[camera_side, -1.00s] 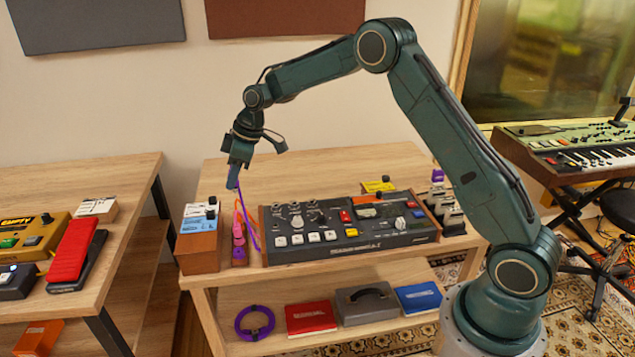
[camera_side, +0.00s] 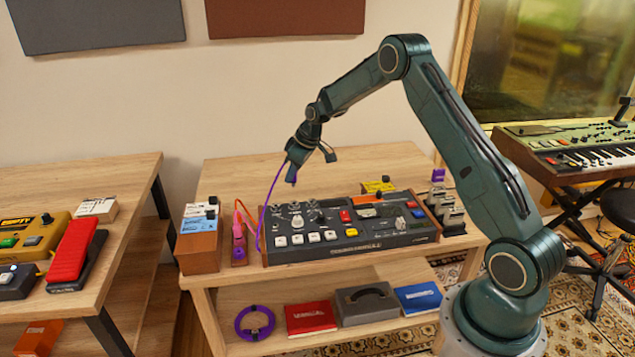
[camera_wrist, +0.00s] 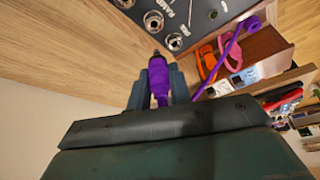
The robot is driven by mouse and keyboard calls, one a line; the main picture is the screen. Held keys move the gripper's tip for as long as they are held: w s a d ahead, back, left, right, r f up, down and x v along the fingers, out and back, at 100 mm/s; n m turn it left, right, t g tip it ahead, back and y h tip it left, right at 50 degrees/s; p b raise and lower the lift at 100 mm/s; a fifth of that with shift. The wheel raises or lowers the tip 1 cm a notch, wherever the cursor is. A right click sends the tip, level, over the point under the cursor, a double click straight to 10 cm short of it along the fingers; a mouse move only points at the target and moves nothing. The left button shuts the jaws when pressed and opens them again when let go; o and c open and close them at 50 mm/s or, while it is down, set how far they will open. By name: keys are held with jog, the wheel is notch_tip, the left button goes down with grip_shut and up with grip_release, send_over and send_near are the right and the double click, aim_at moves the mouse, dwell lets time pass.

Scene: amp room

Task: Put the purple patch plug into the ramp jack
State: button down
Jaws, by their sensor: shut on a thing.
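My gripper (camera_side: 291,176) is shut on the purple patch plug (camera_wrist: 158,80), above the back left part of the dark synth box (camera_side: 350,238). In the wrist view the plug sits between the two fingers (camera_wrist: 160,92), its metal tip pointing toward the panel and clear of it. The panel shows round metal jacks, one (camera_wrist: 153,20) near lettering that seems to read RAMP and another (camera_wrist: 174,42) beside it. I cannot tell for sure which jack the label belongs to. A purple cable (camera_side: 264,208) hangs from the plug to the table.
A holder with pink and orange plugs (camera_side: 238,240) stands left of the synth box, beside a wooden box with a blue top (camera_side: 199,238). Small grey-topped units (camera_side: 447,208) stand on the right.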

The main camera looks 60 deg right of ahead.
jog(key=shift+f, duration=0.2)
jog(key=shift+f, duration=1.9)
jog(key=shift+f, duration=1.5)
dwell(2.3)
jog(key=c, duration=0.8)
grip_release()
jog(key=shift+r, duration=0.15)
jog(key=shift+r, duration=3.35)
